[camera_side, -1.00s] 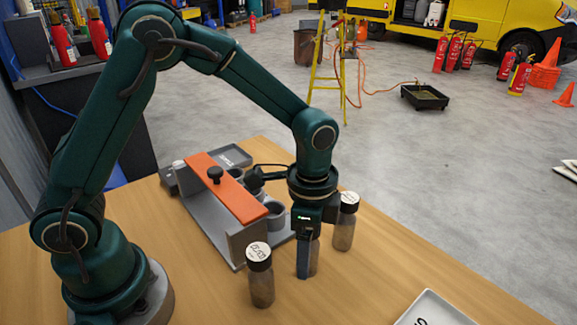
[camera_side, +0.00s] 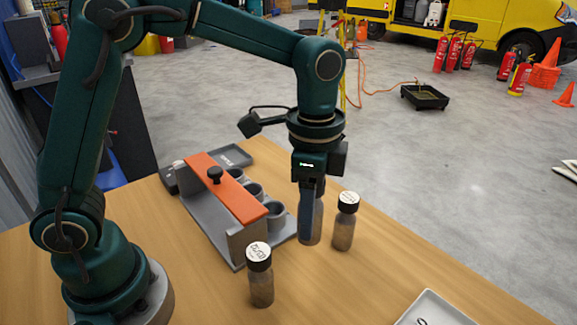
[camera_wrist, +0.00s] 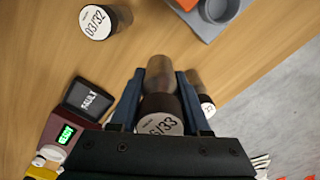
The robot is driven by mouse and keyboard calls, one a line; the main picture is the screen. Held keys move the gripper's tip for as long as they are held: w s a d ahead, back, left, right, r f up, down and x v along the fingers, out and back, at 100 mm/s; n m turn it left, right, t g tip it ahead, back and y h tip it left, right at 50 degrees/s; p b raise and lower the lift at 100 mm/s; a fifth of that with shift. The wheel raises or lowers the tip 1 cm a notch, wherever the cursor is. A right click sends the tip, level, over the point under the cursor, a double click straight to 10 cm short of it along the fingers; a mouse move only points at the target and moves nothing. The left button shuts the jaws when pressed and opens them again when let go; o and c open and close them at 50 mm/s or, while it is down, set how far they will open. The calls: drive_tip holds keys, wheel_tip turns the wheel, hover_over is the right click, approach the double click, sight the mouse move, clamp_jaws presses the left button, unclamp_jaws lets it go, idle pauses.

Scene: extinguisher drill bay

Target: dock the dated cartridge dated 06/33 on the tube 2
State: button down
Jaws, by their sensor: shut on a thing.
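My gripper (camera_side: 312,205) is shut on a brown cartridge (camera_side: 318,222) with a dark cap, held upright a little above the table. In the wrist view its white cap label (camera_wrist: 160,125) reads 06/33, its first digit partly hidden, between my gripper's fingers (camera_wrist: 160,95). The grey rack (camera_side: 215,225) stands left of my gripper, with an orange bar (camera_side: 228,190) and a row of grey tubes (camera_side: 276,211); no tube numbers are legible. One tube shows at the top of the wrist view (camera_wrist: 222,8). The held cartridge is apart from the rack.
A cartridge labelled 03/32 (camera_wrist: 98,22) stands in front of the rack, also in the side view (camera_side: 261,280). Another capped cartridge (camera_side: 345,222) stands close right of the held one. A FAULT tray (camera_wrist: 88,98) and a device with a green display (camera_wrist: 64,134) are nearby.

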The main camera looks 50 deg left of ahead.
drive_tip(key=shift+w+r, duration=0.1)
drive_tip(key=shift+r, duration=0.7)
drive_tip(key=w+a+f+n, duration=0.15)
drive_tip(key=a+n, duration=0.35)
drive_tip(key=a, duration=1.5)
drive_tip(key=shift+d+f, duration=0.2)
drive_tip(key=shift+f, duration=2.55)
drive_tip(key=shift+r, duration=0.15)
drive_tip(key=shift+r, duration=0.35)
drive_tip(key=shift+f, duration=0.5)
drive_tip(key=shift+r, duration=0.35)
drive_tip(key=shift+f, duration=0.55)
idle(0.6)
